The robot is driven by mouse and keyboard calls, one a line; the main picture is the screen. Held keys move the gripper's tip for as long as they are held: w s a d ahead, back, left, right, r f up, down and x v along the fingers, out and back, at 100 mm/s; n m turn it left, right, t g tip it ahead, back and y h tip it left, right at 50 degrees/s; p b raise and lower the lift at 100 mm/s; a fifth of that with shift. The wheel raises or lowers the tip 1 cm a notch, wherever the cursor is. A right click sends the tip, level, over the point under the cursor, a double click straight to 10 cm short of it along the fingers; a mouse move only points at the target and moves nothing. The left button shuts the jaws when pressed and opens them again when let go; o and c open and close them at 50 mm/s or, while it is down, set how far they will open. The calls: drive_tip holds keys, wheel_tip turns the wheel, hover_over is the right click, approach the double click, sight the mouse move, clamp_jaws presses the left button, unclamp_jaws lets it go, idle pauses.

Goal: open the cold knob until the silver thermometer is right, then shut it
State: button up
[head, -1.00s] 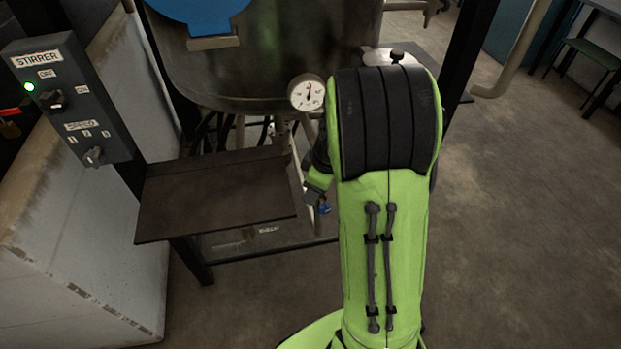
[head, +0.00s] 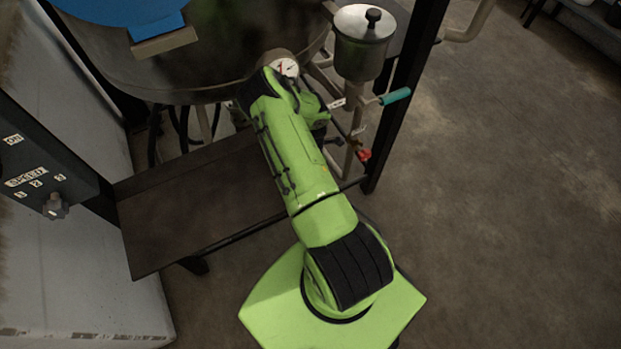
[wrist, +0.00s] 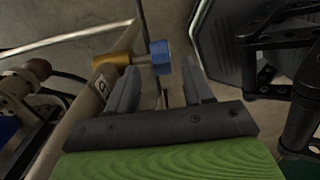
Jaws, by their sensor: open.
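The cold knob (wrist: 160,57) is blue and sits on a brass valve (wrist: 115,57) in the wrist view. My gripper (wrist: 160,70) is open, with its fingers either side of the knob's near end. I cannot tell whether they touch it. In the head view my arm hides the blue knob and the fingers. A round white dial (head: 286,67), which looks like the thermometer, shows under the vessel, partly behind my arm. Its needle and marks are too small to read.
A red knob (head: 364,155) and a teal handle (head: 396,96) are right of my arm. A silver pot (head: 364,45) stands above them. A dark shelf (head: 200,205) lies left, beside the switch box (head: 40,180). The floor at right is clear.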

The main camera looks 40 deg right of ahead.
wheel_tip(320, 180, down, 6)
drive_tip(key=shift+f+b, duration=0.2)
drive_tip(key=shift+b, duration=0.55)
clamp_jaws()
